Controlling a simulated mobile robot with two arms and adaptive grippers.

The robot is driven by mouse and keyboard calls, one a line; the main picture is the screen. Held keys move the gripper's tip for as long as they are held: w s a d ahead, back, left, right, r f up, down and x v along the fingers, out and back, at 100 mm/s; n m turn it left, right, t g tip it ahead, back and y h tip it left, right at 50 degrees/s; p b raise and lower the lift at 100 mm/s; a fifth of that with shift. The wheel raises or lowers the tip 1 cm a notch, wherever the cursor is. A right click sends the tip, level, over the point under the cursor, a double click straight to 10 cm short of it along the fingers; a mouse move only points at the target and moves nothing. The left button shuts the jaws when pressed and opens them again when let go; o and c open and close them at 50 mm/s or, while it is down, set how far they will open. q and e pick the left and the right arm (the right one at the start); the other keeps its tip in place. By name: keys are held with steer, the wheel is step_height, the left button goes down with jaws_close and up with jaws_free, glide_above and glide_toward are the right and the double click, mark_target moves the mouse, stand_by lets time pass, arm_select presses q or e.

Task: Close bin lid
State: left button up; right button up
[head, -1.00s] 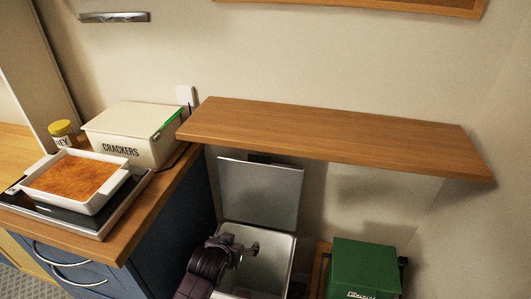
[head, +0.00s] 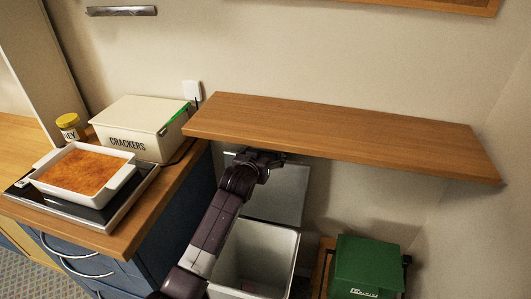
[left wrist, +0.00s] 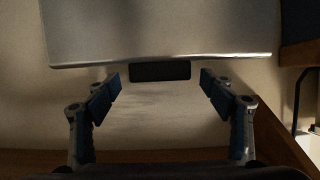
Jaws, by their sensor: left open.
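The bin (head: 258,250) stands open under the wooden shelf, its pale walls and hollow inside visible. Its grey lid (head: 285,195) is raised upright at the back, leaning near the wall. My left gripper (head: 266,158) is at the lid's top edge, just below the shelf, and partly covers it. In the left wrist view the lid (left wrist: 160,30) fills the top, with a dark tab (left wrist: 160,71) at its edge. My open left gripper (left wrist: 160,92) has its fingers apart, one on either side of the tab; contact cannot be told. My right gripper is out of view.
The wooden shelf (head: 340,135) overhangs the lid closely. A blue cabinet (head: 180,205) stands left of the bin, its counter holding a crackers box (head: 140,125), a baking dish (head: 85,172) and a yellow-lidded jar (head: 69,126). A green box (head: 368,265) stands at right.

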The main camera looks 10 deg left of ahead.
arm_select(q)
steer(key=shift+x, duration=0.95)
steer(key=shift+s, duration=0.1)
steer(key=c, duration=1.7)
